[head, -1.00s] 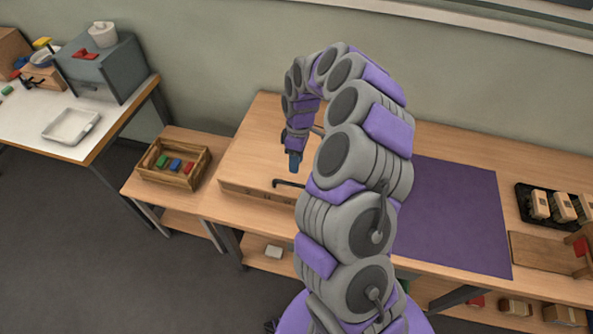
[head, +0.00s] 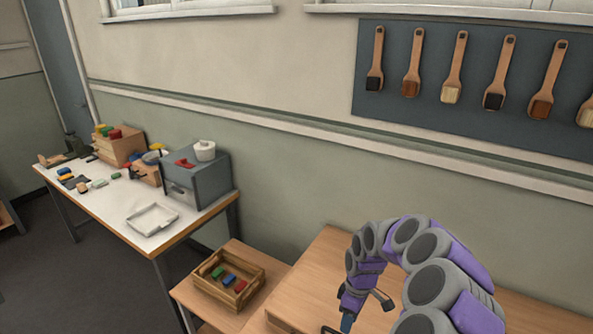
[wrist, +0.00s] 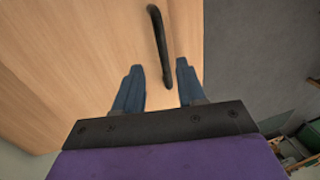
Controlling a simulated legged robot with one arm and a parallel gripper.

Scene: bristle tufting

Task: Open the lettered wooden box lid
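The wooden box lid (head: 325,272) shows in the head view as a broad pale surface on the bench, partly hidden by my arm and cut off by the bottom edge. No lettering can be made out. In the wrist view the pale wood lid (wrist: 75,60) fills the left and middle, with a black bar handle (wrist: 158,40) on it near its right edge. My gripper (wrist: 160,65) is open, its two blue fingers apart. The handle's near end appears between the fingertips, not gripped. In the head view my gripper (head: 347,322) points down at the lid.
A wooden tray (head: 203,287) with coloured blocks sits left of the lid. Further left, a white-topped table (head: 110,210) carries a grey box (head: 200,180) and a white tray (head: 152,219). Brushes hang on a wall board (head: 400,105). Grey floor (wrist: 260,60) shows beyond the lid.

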